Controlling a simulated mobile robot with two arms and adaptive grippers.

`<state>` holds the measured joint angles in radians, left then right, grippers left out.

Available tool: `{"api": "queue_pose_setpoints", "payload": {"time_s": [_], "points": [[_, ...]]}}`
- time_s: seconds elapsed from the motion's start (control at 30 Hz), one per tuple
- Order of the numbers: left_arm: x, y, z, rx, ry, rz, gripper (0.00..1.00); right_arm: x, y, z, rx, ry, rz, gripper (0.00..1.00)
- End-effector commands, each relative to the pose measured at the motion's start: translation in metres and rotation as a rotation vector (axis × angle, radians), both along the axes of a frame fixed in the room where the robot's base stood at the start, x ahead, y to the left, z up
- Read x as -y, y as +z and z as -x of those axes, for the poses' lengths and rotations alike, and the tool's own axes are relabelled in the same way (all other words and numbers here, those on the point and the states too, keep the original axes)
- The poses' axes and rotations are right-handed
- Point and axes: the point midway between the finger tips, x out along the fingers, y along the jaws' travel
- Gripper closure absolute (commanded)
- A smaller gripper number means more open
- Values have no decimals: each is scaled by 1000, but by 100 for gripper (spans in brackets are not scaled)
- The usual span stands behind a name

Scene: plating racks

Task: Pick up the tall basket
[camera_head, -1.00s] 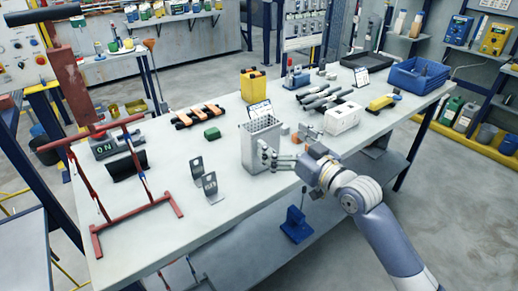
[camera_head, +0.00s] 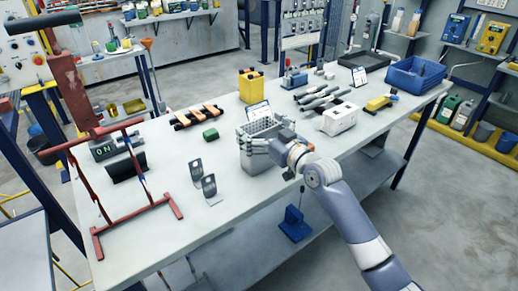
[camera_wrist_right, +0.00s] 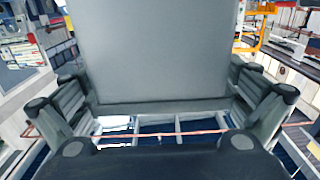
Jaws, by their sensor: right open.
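The tall basket (camera_head: 257,164) is a grey box-like container with a gridded top and a small labelled card behind it. It stands upright near the middle of the long table. My right gripper (camera_head: 258,147) is at the basket's upper front, with its fingers open around it. In the right wrist view, the basket's flat grey wall (camera_wrist_right: 155,50) fills the upper middle. The open fingers of my right gripper (camera_wrist_right: 158,92) lie on either side of that wall; contact cannot be told. My left gripper is not in view.
A yellow canister (camera_head: 252,86) is behind, and a white box (camera_head: 340,118) is to the right. A red rack (camera_head: 137,222) occupies the left end. The front table strip is clear.

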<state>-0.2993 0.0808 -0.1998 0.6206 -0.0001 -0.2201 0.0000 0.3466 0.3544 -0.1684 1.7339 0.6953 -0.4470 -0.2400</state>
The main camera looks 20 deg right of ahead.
Motion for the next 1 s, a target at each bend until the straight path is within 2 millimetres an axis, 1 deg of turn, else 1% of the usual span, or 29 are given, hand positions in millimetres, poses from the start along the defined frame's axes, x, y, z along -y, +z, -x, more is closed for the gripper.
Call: {"api": "queue_pose_setpoints", "payload": {"time_s": [0.13, 0.17, 0.2, 0.27, 0.3, 0.4, 0.67, 0.77, 0.93, 1.0], "points": [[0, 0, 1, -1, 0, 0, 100, 0, 0, 0, 0, 0, 0, 0], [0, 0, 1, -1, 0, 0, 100, 0, 0, 0, 0, 0, 0, 5], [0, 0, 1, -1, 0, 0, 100, 0, 0, 0, 0, 0, 0, 14], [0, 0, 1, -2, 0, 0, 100, 0, 0, 0, 0, 0, 0, 27], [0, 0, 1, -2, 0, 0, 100, 0, 0, 0, 0, 0, 0, 36], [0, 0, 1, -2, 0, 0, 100, 0, 0, 0, 0, 0, 0, 56], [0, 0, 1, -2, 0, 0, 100, 0, 2, 0, 2, 0, 0, 56], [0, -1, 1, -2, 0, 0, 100, 0, 6, 0, 5, 0, 0, 56], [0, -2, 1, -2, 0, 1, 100, 0, 22, 0, 6, -1, 0, 56], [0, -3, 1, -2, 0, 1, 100, 0, 35, 0, 9, 1, 0, 56]]}}
